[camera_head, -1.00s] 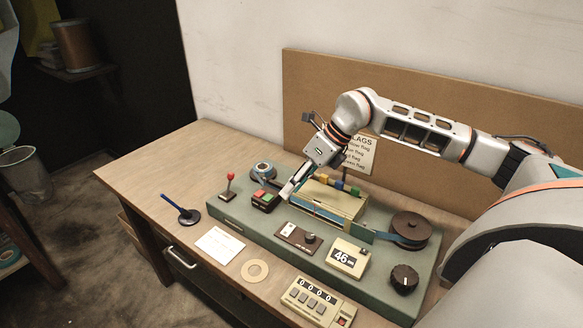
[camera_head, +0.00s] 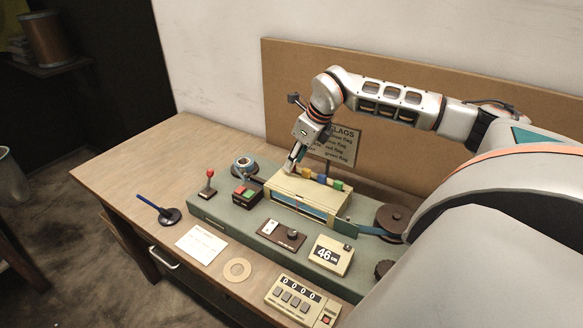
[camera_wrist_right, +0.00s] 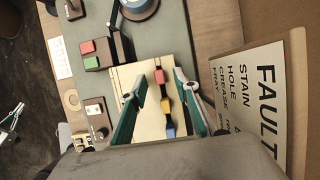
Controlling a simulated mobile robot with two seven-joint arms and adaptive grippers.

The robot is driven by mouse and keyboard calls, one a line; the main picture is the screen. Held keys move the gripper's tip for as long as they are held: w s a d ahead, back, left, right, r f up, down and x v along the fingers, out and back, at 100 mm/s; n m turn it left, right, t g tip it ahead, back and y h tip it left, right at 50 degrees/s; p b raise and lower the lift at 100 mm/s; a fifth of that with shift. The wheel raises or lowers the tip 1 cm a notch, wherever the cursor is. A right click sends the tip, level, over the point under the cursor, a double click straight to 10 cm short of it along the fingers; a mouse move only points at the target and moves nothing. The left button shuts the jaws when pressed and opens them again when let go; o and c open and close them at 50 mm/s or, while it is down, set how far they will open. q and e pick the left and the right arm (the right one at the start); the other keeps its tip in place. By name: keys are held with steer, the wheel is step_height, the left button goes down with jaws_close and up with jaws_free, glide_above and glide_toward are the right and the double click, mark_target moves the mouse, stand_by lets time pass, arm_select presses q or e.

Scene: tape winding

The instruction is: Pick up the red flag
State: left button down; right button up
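The red flag (camera_wrist_right: 159,77) lies at one end of a row of small coloured flags on a cream box in the right wrist view. My right gripper (camera_wrist_right: 160,85) is open, with a teal-padded finger on either side of the row near the red flag. I see no contact. In the head view my right gripper (camera_head: 291,166) points down at the back left of the cream box (camera_head: 290,190), and I cannot make out the red flag there. A small white and teal part, apparently my left gripper (camera_wrist_right: 12,120), shows at the right wrist view's left edge.
Yellow (camera_wrist_right: 167,114) and blue (camera_wrist_right: 170,132) flags sit in the same row. A red and green button box (camera_head: 245,193) and a red-knobbed lever (camera_head: 208,184) stand left of the cream box. A sign (camera_head: 342,144) stands behind it. A dark reel (camera_head: 393,220) is at right.

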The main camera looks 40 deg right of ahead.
steer(key=shift+w+a+f, duration=0.1)
steer(key=shift+w+f, duration=0.2)
steer(key=shift+f, duration=0.3)
steer(key=c, duration=0.8)
steer(key=shift+r, duration=0.1)
